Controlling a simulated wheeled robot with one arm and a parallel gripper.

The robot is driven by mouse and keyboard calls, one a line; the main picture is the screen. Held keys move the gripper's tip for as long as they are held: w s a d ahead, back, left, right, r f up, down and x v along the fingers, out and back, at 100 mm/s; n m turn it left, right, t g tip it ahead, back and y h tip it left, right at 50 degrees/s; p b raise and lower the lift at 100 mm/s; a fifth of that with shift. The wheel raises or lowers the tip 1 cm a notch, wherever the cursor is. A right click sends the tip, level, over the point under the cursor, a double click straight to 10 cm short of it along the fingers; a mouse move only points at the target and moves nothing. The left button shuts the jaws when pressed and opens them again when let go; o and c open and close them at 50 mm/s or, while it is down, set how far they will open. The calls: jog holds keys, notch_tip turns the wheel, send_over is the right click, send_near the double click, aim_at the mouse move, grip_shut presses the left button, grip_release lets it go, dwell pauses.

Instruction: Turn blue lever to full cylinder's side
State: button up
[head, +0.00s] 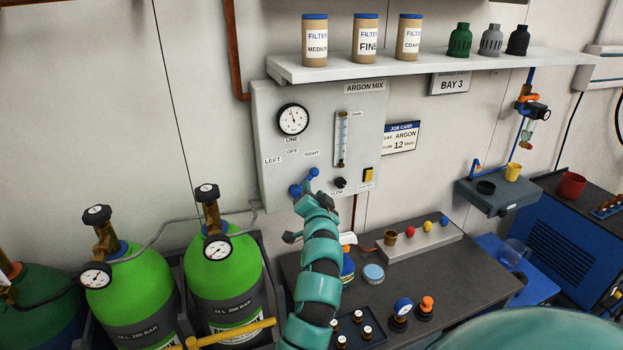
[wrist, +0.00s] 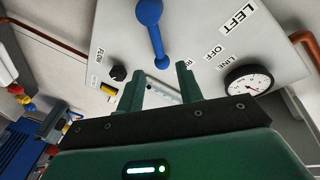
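The blue lever (head: 305,181) sits low on the argon mix panel (head: 272,110), its handle tilted up and right toward the RIGHT label. In the wrist view the lever (wrist: 155,38) lies just beyond my gripper (wrist: 159,88). My gripper's two fingers are apart with nothing between them, and a gap to the handle end shows. In the head view my arm partly hides the gripper. Two bright green cylinders, left (head: 128,290) and right (head: 222,275), stand left of the panel. Each has a round gauge, left (head: 96,275) and right (head: 217,248); their needles are too small to read.
A black flow knob (head: 340,182) and a yellow switch (head: 367,174) sit right of the lever. A line gauge (head: 293,120) is above it. The workbench (head: 455,270) below carries small parts. A shelf (head: 430,64) with filters overhangs the panel.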

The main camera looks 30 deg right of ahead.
aim_at(311, 178)
jog(key=p+x, duration=0.1)
jog(key=x, duration=0.3)
jog(key=shift+r, duration=0.2)
jog(key=shift+f+p+x, duration=0.2)
jog(key=shift+p+x, duration=0.45)
jog(key=shift+x, duration=0.35)
jog(key=shift+c, duration=0.3)
grip_shut()
